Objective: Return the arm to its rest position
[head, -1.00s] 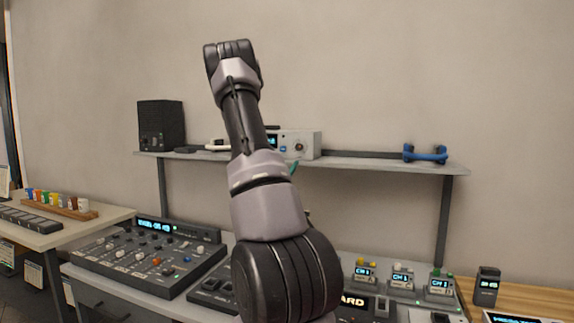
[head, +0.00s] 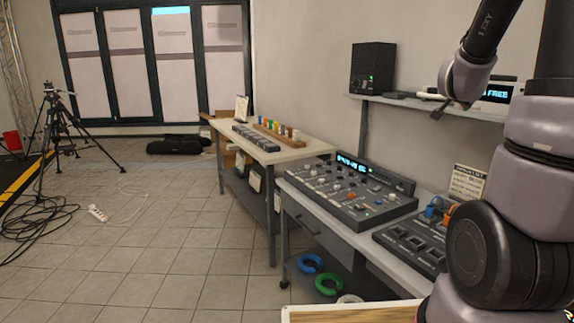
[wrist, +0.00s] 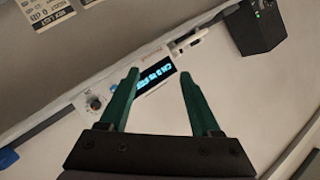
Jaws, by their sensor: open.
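My gripper (wrist: 157,85) shows in the wrist view with its two green fingers spread apart and nothing between them. Beyond the fingers, the wrist view shows a white device with a lit blue display (wrist: 155,80). My gripper is not visible in the head view. There, my arm (head: 500,190) stands folded at the right edge, in front of the desk and the wall shelf.
A mixing console (head: 345,190) sits on the desk, with a wall shelf (head: 430,107) and black speaker (head: 372,68) above. A side table (head: 290,152) holds small coloured items. Open tiled floor (head: 170,250) lies left, with a tripod (head: 60,130) and cables (head: 35,215).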

